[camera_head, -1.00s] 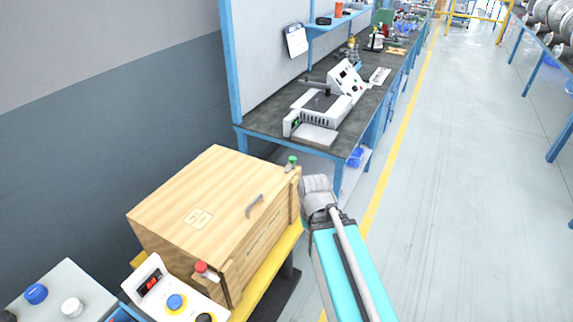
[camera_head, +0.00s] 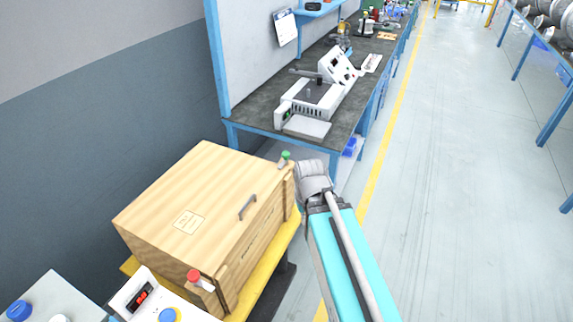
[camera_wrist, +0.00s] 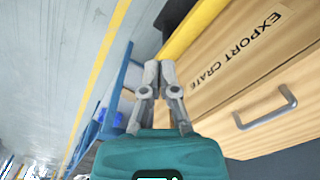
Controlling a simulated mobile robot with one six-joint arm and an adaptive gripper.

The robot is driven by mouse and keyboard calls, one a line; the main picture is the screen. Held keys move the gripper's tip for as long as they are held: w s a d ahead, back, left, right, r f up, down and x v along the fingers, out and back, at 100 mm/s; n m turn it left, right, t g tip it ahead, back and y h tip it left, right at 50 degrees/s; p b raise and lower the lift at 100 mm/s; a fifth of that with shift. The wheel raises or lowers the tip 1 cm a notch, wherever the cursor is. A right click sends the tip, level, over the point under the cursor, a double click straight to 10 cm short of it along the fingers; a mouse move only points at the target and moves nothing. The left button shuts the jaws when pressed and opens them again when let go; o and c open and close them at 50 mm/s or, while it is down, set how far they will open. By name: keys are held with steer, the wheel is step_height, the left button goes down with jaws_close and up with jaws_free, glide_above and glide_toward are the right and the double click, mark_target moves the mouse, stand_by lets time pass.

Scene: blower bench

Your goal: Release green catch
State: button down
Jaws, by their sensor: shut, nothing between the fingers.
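The green catch (camera_head: 285,156) sits at the far right top corner of a wooden crate (camera_head: 180,210) in the head view. The crate stands on a yellow base (camera_head: 262,270), with its lid down. The green catch does not show in the wrist view.
A red catch (camera_head: 194,276) is at the crate's near corner. A control panel (camera_head: 150,300) stands at the lower left. A blue workbench (camera_head: 262,104) is behind. The floor to the right is clear.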

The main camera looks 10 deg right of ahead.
steer(key=shift+w, duration=0.1)
steer(key=n+t+y+p, duration=0.3)
steer(key=n+y+p, duration=0.15)
steer(key=n, duration=0.65)
glide_toward(287, 168)
step_height(287, 168, up, 3)
steer(key=s+d, duration=0.3)
steer(key=shift+w+a+h, duration=0.1)
steer(key=shift+w+h, duration=0.05)
steer(key=shift+h, duration=0.3)
steer(key=shift+f, duration=0.25)
steer(key=shift+w+a+f+b, duration=0.75)
steer(key=shift+a+f+b, duration=0.3)
steer(key=shift+f+b, duration=0.5)
steer(key=shift+w+a+f+b, duration=0.8)
steer(key=shift+a+f+b, duration=0.2)
steer(key=shift+f+b, duration=0.5)
steer(key=shift+w+a+f+b, duration=0.75)
steer(key=shift+a+f+b, duration=0.3)
steer(key=shift+f+b, duration=0.45)
steer(key=shift+d+r+m, duration=0.1)
steer(key=shift+d+m, duration=0.1)
steer(key=shift+m, duration=0.1)
